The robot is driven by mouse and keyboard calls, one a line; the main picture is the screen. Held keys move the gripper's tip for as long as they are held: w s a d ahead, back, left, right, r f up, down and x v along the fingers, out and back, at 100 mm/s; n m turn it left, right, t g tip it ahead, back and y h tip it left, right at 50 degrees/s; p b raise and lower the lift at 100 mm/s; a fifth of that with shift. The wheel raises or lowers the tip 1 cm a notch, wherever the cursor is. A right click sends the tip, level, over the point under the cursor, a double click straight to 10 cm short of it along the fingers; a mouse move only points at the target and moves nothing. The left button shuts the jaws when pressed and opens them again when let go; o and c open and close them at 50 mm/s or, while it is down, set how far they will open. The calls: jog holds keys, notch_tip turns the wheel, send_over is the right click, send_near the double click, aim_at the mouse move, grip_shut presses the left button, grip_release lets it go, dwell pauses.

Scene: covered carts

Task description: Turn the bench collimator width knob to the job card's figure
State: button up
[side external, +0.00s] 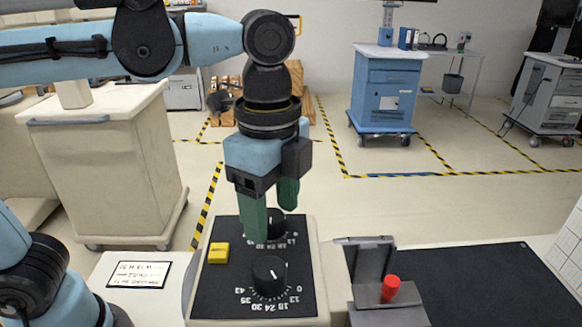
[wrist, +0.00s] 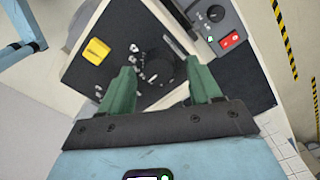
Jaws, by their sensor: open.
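The black panel (side external: 217,290) carries two round black knobs. The front knob (side external: 269,273) has a white pointer line and a printed number scale around its near side. The rear knob (side external: 277,223) is partly hidden by my gripper. My gripper (side external: 270,224) points down over the rear part of the panel, its green fingers apart and on either side of the rear knob. In the wrist view, a black knob (wrist: 160,68) shows between the open fingertips (wrist: 160,82); contact cannot be told. The job card (side external: 138,274) lies left of the panel, its writing too small to read.
A yellow block (side external: 217,252) sits on the panel's left side and shows in the wrist view (wrist: 96,51). A beige cart (side external: 110,165) stands behind left.

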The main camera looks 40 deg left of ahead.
jog(key=shift+f, duration=0.35)
jog(key=c, duration=1)
jog(key=shift+c, duration=0.2)
jog(key=shift+n, duration=0.3)
jog(key=n, duration=0.9)
jog(key=shift+w, duration=0.1)
